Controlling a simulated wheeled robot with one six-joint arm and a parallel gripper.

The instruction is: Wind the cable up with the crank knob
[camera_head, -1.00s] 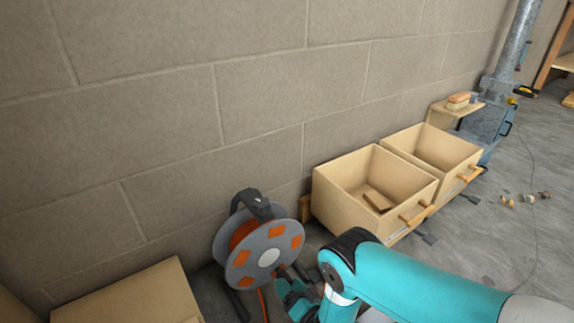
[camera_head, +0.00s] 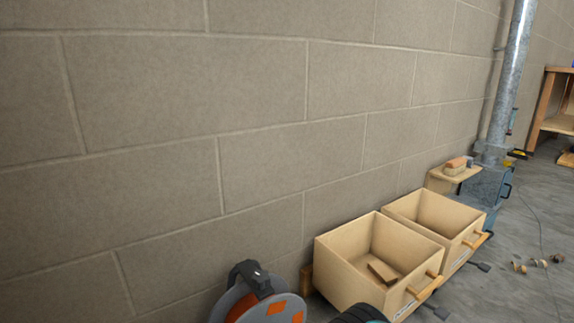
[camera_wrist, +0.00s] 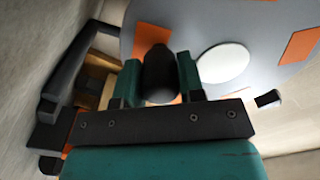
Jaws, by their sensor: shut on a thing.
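The cable reel shows at the bottom of the head view, with a grey disc (camera_head: 232,301), orange patches and a black top handle (camera_head: 250,275); its lower part is cut off. In the wrist view the disc (camera_wrist: 285,75) fills the upper right, with a white hub (camera_wrist: 222,63). My gripper (camera_wrist: 159,82) is shut on the black crank knob (camera_wrist: 158,72), with a teal finger on each side of it. The orange cable cannot be seen clearly now.
Two open wooden drawer boxes (camera_head: 333,277) (camera_head: 405,207) stand along the block wall (camera_head: 150,110), the nearer holding a small wooden piece (camera_head: 382,271). A grey metal stove with a pipe (camera_head: 511,75) stands beyond. Small debris (camera_head: 530,264) lies on the floor at right.

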